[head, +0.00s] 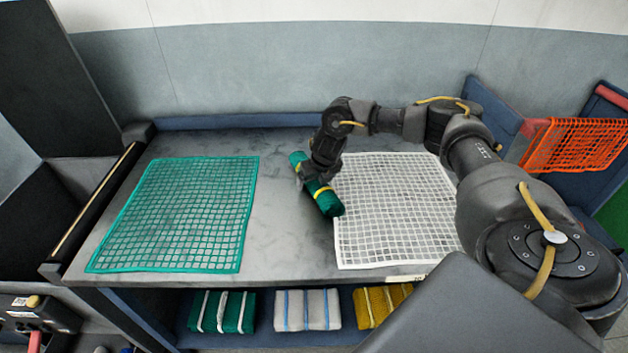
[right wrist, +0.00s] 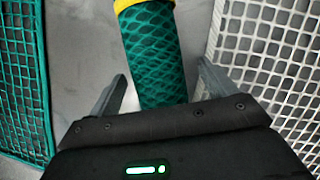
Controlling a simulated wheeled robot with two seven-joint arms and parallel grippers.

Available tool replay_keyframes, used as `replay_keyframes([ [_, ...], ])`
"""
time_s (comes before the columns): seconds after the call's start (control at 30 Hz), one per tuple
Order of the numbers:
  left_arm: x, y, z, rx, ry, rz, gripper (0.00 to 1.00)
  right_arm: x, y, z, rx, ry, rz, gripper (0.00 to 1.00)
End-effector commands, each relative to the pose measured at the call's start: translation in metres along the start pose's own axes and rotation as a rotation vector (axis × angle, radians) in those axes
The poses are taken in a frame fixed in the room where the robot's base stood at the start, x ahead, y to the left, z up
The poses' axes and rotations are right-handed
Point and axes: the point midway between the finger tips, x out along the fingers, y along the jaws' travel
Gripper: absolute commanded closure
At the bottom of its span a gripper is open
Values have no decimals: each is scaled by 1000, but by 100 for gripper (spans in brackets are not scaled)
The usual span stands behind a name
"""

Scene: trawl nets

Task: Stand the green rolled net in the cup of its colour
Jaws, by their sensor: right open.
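The green rolled net (head: 327,203) is a dark green roll with yellow bands, lying at a slant on the grey table between two flat nets. It also shows in the right wrist view (right wrist: 155,55), with a yellow band at the top edge. My right gripper (head: 312,181) is at the roll, over its middle in the head view. In the right wrist view its two fingers (right wrist: 160,88) stand apart, one on each side of the roll, with gaps. I cannot tell the height between fingers and table. No cup can be made out. My left gripper is not in view.
A flat green net (head: 185,215) lies at left and a flat white net (head: 395,210) at right. Folded bundles in green (head: 222,312), white (head: 307,310) and yellow (head: 381,304) sit on a shelf below. An orange net (head: 575,145) hangs over a blue bin at right.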

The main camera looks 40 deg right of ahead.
Motion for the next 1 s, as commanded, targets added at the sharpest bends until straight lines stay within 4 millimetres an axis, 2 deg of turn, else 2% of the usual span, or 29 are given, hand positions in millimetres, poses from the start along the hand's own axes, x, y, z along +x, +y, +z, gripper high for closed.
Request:
replay_keyframes([
  [0.27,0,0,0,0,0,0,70,4,0,0,0,-1,0,17],
  [0.8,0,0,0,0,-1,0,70,2,0,1,1,-3,1,87],
  [1.0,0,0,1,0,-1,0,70,2,0,1,1,-3,1,87],
])
